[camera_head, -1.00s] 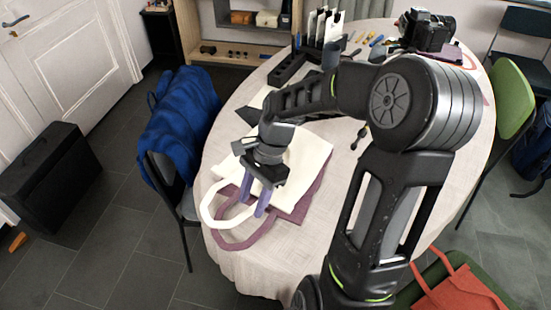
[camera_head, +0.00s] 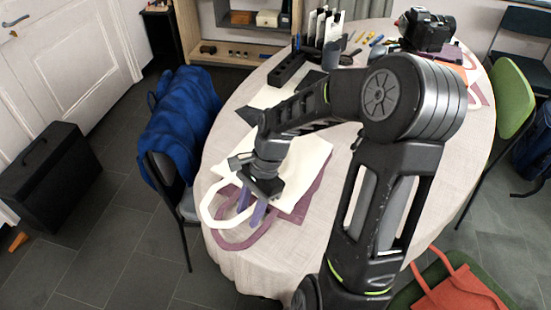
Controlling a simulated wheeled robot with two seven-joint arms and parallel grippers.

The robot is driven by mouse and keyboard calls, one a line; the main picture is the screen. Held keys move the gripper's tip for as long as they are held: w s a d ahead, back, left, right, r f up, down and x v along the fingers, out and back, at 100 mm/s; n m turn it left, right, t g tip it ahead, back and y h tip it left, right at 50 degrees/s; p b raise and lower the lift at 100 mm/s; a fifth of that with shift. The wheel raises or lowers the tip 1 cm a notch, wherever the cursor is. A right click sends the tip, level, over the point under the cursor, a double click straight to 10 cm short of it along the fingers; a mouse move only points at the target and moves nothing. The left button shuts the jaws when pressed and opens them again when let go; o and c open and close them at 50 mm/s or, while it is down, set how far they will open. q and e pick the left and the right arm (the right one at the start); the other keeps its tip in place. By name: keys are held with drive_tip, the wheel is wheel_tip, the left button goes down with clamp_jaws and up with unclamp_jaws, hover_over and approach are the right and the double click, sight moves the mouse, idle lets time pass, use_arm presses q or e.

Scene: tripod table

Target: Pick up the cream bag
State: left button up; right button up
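The cream bag (camera_head: 308,158) lies flat on the table, on top of a purple bag (camera_head: 299,212) that shows along its right and lower edges. The cream bag's handle loop (camera_head: 206,212) reaches toward the table's left edge, beside the purple bag's loop. My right gripper (camera_head: 248,216) points down over the handles at the bags' lower left. Its two bluish fingers are apart, near the base of the cream loop. I cannot tell whether they touch the cloth. My arm hides part of the bags. My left gripper is not in view.
A chair with a blue jacket (camera_head: 181,122) stands against the table's left side. A black organiser (camera_head: 288,68), a dark cup (camera_head: 331,56) and a camera (camera_head: 427,30) are at the back of the table (camera_head: 262,258). An orange bag (camera_head: 462,293) lies on a chair at lower right.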

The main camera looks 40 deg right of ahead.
clamp_jaws()
idle(0.6)
wheel_tip(320, 180, up, 10)
idle(0.5)
idle(0.4)
